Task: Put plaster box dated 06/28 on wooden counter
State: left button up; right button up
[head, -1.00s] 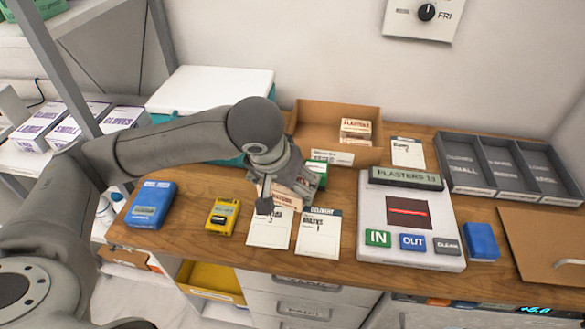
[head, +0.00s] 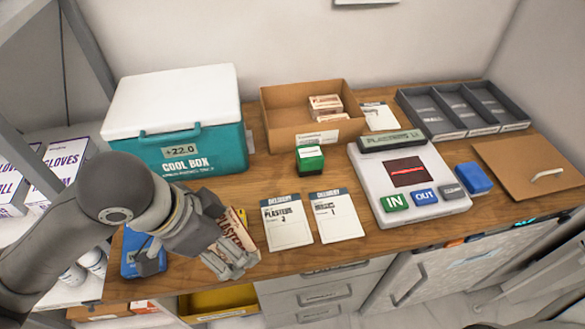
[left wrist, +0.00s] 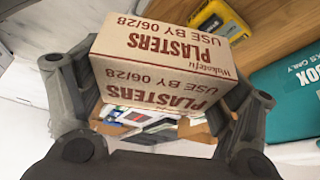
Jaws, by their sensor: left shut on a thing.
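The plaster box (head: 238,236) is a cream and brown carton with red print. It reads "PLASTERS USE BY 06/28" in the left wrist view (left wrist: 165,55). My left gripper (head: 200,238) is shut on it, with a finger on each side in the left wrist view (left wrist: 155,95). The box is tilted, over the front left part of the wooden counter (head: 285,262); I cannot tell whether it touches the wood. My right gripper is not in view.
A teal cool box (head: 205,150), an open cardboard box (head: 290,140) with cartons, and a green box (head: 309,160) stand behind. Two delivery cards (head: 286,222) (head: 337,215) lie to the right, then a scanner unit (head: 365,170). A blue device (head: 130,262) lies left of my gripper.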

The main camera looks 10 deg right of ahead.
pick_arm(q)
jog(key=shift+w+a, duration=0.1)
jog(key=shift+a, duration=0.15)
jog(key=w+a+f, duration=0.4)
jog(key=w+a+f+p, duration=0.1)
jog(key=w+a+f, duration=0.3)
jog(key=w, duration=0.1)
jog(key=shift+w+a+f+p, duration=0.2)
jog(key=shift+a+f+p, duration=0.1)
jog(key=shift+a, duration=0.05)
jog(key=shift+w+a+f, duration=0.3)
jog(key=shift+f, duration=0.25)
notch_tip(320, 180, down, 3)
jog(key=shift+w+a+f+p, duration=0.1)
jog(key=shift+a+p, duration=0.05)
jog(key=shift+p, duration=0.5)
jog(key=shift+f, duration=0.1)
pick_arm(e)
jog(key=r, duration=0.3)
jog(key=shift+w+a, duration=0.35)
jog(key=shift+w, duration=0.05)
